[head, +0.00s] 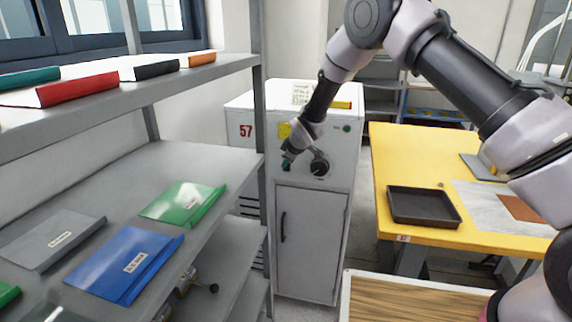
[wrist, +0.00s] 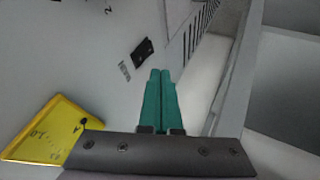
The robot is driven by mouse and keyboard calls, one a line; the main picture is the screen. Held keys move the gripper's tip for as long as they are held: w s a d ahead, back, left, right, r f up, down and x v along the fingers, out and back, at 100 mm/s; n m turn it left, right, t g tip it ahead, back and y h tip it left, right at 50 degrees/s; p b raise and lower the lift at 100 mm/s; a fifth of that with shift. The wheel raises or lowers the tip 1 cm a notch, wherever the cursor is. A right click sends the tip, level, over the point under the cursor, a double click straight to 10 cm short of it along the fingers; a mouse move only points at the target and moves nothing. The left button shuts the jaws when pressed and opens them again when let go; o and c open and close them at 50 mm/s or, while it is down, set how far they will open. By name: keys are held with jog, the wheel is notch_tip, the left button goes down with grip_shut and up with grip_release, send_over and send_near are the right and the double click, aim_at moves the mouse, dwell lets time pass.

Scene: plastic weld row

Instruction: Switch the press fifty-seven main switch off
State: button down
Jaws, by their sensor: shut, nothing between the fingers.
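The grey-white press cabinet (head: 304,205) bears a red number 57 (head: 246,131). A round black rotary switch (head: 319,165) is on its front, above the door. My gripper (head: 287,162) is just left of that switch, in front of the cabinet face, with its teal fingers shut and empty. In the wrist view the fingers (wrist: 160,100) lie side by side. Beyond their tips a small black handle or switch part (wrist: 143,52) is on the pale panel, beside a small printed label (wrist: 124,70). I cannot tell its setting. The gripper appears apart from it.
A yellow plate shows on the cabinet (head: 284,130) and in the wrist view (wrist: 50,130). Grey shelving (head: 259,110) with folders stands at left. A yellow table (head: 400,150) with a black tray (head: 424,206) stands at right. A wood-topped surface (head: 410,300) is in front.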

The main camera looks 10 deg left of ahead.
jog(key=w+r+v, duration=0.1)
jog(key=v, duration=0.9)
jog(key=shift+w, duration=0.15)
jog(key=s+d+r+m+h, duration=0.15)
jog(key=d+r+m, duration=0.25)
jog(key=d+r, duration=0.45)
jog(key=s+d+r+m+t, duration=0.1)
jog(key=s+d+r+m, duration=0.15)
jog(key=d+r, duration=0.65)
jog(key=s+d+r+m+h, duration=0.15)
jog(key=d+r+m, duration=0.25)
jog(key=d+r, duration=0.5)
jog(key=s+d+r+m, duration=0.1)
jog(key=s+d+m, duration=0.4)
jog(key=s+d, duration=0.3)
jog(key=s+d+r+m, duration=0.1)
jog(key=s+d+m, duration=0.4)
jog(key=s, duration=1.2)
jog(key=d, duration=0.4)
jog(key=shift+s+r, duration=0.2)
jog(key=shift+r, duration=0.2)
